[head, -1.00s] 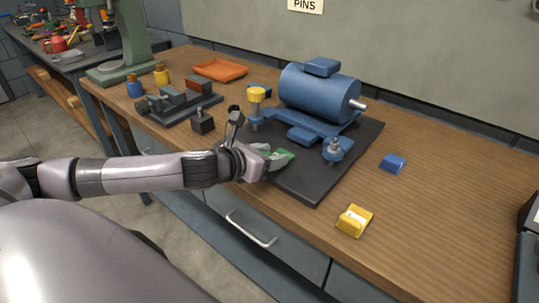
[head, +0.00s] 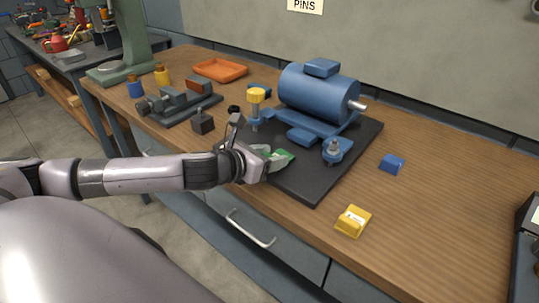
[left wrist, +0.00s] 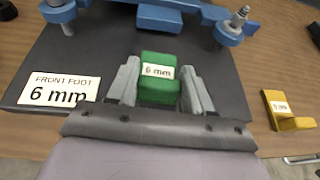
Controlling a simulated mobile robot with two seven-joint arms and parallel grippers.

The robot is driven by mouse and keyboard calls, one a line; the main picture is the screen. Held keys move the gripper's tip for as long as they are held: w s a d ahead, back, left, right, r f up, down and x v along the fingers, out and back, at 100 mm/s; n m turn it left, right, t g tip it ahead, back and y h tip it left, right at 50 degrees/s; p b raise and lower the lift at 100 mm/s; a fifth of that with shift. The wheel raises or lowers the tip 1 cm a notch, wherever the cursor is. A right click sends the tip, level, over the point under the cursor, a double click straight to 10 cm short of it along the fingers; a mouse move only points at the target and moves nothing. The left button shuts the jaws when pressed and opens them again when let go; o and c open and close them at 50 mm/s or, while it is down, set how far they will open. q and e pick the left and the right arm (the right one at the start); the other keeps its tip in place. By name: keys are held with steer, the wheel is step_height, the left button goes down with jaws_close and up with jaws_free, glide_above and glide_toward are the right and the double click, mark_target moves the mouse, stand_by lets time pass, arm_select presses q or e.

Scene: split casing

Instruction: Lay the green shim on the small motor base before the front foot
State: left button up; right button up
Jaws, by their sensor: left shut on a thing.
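My left gripper (head: 268,162) is shut on the green shim (head: 285,156). In the left wrist view the green shim (left wrist: 158,92) sits between the two grey fingers (left wrist: 160,68), its "6 mm" label facing the camera. The shim is over the near-left part of the dark base plate (head: 308,188), close in front of the motor; its gap to the plate is unclear. A label "FRONT FOOT 6 mm" (left wrist: 62,90) lies on the plate, left of the shim in the wrist view. The blue motor (head: 318,92) stands on the plate on bolted feet. My right gripper is out of view.
A yellow labelled block (head: 353,221) and a blue block (head: 392,163) lie on the bench right of the plate. A grey vise-like fixture (head: 180,105) and an orange tray (head: 220,70) are at the left. The bench's right side is largely clear.

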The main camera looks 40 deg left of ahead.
arm_select(q)
steer(key=shift+f, duration=0.45)
stand_by(0.5)
steer(key=o, duration=1.2)
step_height(320, 180, up, 6)
steer(key=p, duration=0.6)
steer(key=shift+f, duration=0.15)
steer(key=shift+r, duration=1.15)
steer(key=shift+s, duration=0.1)
